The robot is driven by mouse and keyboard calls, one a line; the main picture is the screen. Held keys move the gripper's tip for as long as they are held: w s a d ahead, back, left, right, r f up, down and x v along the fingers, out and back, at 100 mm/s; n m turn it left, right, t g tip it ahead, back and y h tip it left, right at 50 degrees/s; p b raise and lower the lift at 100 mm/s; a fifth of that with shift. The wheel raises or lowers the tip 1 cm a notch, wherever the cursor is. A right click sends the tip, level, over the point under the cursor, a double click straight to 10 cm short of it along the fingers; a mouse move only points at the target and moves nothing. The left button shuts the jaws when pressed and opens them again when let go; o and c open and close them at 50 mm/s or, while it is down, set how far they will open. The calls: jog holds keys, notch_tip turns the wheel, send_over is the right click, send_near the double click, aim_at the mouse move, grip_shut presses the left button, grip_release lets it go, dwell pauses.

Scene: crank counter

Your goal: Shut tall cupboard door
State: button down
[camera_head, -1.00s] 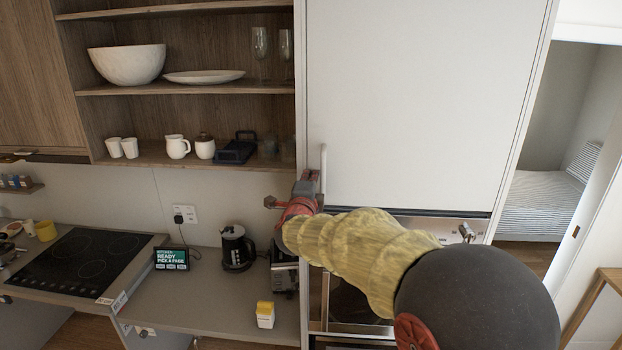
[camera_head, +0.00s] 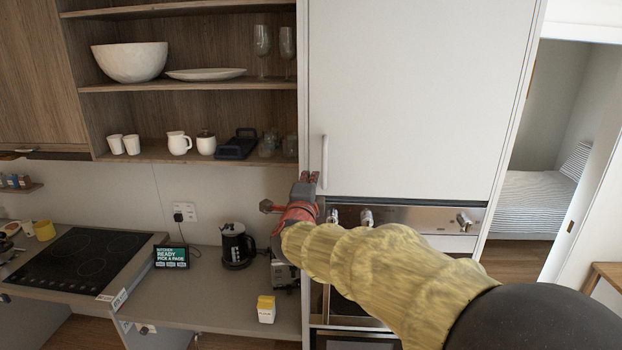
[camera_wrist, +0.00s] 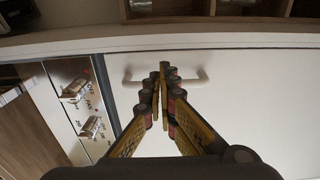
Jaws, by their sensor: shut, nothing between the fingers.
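The tall cupboard door (camera_head: 415,100) is a plain white panel above the oven. It looks flush or nearly flush with its frame; a small gap cannot be ruled out. Its white bar handle (camera_head: 324,160) is upright near the lower left corner. My gripper (camera_head: 308,177) has its fingers shut and empty, just left of the handle's lower end. In the wrist view the closed fingertips (camera_wrist: 164,72) overlap the middle of the handle (camera_wrist: 196,80) in front of the door (camera_wrist: 255,110). Whether they touch the door or handle cannot be told.
The oven panel (camera_head: 415,216) with knobs lies below the door. Open shelves (camera_head: 190,87) with dishes and glasses are left. A black kettle (camera_head: 236,246), a small screen (camera_head: 171,257) and a yellow-topped box (camera_head: 266,309) stand on the counter. A doorway (camera_head: 545,150) opens at right.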

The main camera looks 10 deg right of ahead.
jog(key=shift+b+v, duration=0.5)
jog(key=shift+v, duration=2.15)
jog(key=s+a+f+n+g+y, duration=0.1)
jog(key=a+f+n+g+y, duration=0.1)
jog(key=a+f+n+y, duration=0.6)
jog(key=s+a+f+n+g+y+b, duration=0.25)
jog(key=s+a+f+n+g, duration=0.25)
jog(key=s+f+n, duration=0.45)
jog(key=s+d+f+n+g+h+b, duration=0.1)
jog(key=s+d+f+b, duration=0.4)
jog(key=s, duration=0.4)
jog(key=s+d+f+n+g+h+b, duration=0.2)
jog(key=s+d+f+b, duration=0.3)
jog(key=s+f, duration=0.5)
jog(key=s+d+f+n+g+h+b, duration=0.1)
jog(key=s+d+f+b, duration=0.4)
jog(key=s+f+b, duration=0.3)
jog(key=shift+s+d+b, duration=0.4)
jog(key=shift+s+b, duration=0.05)
jog(key=shift+s, duration=0.6)
